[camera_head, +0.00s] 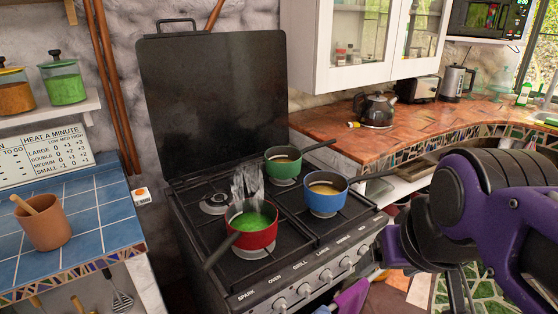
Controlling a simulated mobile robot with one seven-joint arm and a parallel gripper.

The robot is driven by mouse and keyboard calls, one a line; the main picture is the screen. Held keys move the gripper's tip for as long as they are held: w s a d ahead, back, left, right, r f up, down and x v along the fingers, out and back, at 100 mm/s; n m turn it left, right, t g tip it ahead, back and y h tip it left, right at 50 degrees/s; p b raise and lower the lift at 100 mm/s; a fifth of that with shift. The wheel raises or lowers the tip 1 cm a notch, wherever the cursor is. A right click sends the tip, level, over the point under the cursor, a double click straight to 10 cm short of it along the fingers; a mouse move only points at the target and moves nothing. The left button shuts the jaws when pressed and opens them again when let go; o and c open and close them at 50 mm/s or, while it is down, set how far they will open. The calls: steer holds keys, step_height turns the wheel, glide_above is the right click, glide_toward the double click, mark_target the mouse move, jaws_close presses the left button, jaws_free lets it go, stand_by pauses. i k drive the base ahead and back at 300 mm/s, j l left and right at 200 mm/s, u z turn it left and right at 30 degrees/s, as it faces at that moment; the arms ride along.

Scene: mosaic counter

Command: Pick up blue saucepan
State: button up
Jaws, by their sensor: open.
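My arm fills the right side of the view, purple and black. My gripper (459,288) is at the lower right, partly hidden by my arm and cut by the frame edge. It is open, to the right of the stove and apart from the blue saucepan. Nothing shows held in it.
A green saucepan (283,168) stands just behind left of the blue one. The raised stove lid (212,100) stands behind.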

mark_target(323, 191)
steer(key=u, duration=0.3)
steer(key=i+l+u, duration=0.1)
steer(key=l+u, duration=0.25)
steer(key=i+l+u, duration=0.1)
steer(key=l+u, duration=0.2)
steer(key=i+l+u, duration=0.1)
steer(key=l+u, duration=0.15)
steer(key=l, duration=0.6)
